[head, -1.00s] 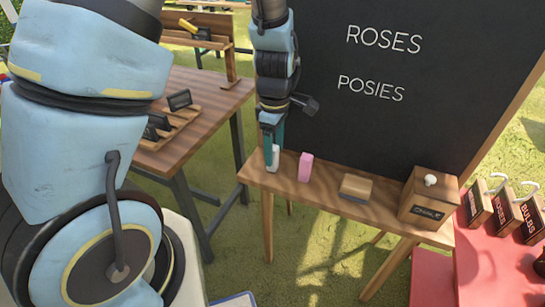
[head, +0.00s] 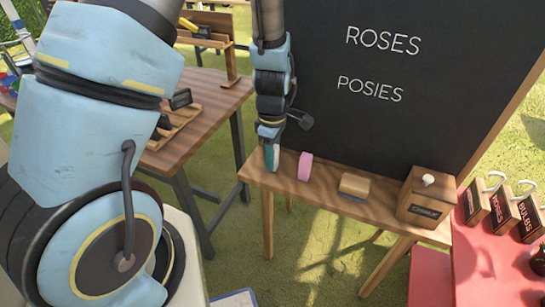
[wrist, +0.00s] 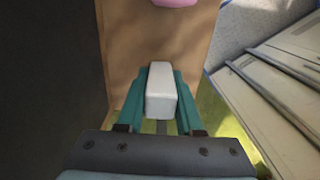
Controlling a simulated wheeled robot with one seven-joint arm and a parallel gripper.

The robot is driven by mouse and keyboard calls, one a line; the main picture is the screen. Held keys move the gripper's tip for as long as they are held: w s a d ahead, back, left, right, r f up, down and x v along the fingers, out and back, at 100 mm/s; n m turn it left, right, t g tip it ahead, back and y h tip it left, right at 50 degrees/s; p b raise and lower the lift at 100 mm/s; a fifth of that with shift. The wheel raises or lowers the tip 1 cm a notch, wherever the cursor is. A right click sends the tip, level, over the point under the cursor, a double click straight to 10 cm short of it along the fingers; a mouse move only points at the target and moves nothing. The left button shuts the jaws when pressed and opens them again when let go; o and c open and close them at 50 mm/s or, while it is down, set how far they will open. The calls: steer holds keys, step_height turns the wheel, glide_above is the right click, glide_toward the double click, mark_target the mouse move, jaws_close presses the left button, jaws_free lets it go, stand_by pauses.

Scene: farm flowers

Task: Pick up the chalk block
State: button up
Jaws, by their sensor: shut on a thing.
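The chalk block, a white block (wrist: 161,92), stands between the two teal fingers in the wrist view. My gripper (head: 271,157) points down at the left end of the wooden ledge (head: 330,188) below the blackboard. It is shut on the white block, with a finger on each side. In the head view the fingers largely hide the block. Its lower end is at or close to the ledge top; I cannot tell whether it touches.
A pink piece (head: 305,166) stands just right of my gripper on the ledge. Further right are a wood-backed eraser (head: 354,186) and a wooden box (head: 425,198) with a round knob. The blackboard (head: 400,60) rises close behind. A wooden table (head: 200,120) is at left.

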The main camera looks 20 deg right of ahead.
jaws_close()
step_height(320, 180, up, 10)
steer(key=shift+b, duration=0.65)
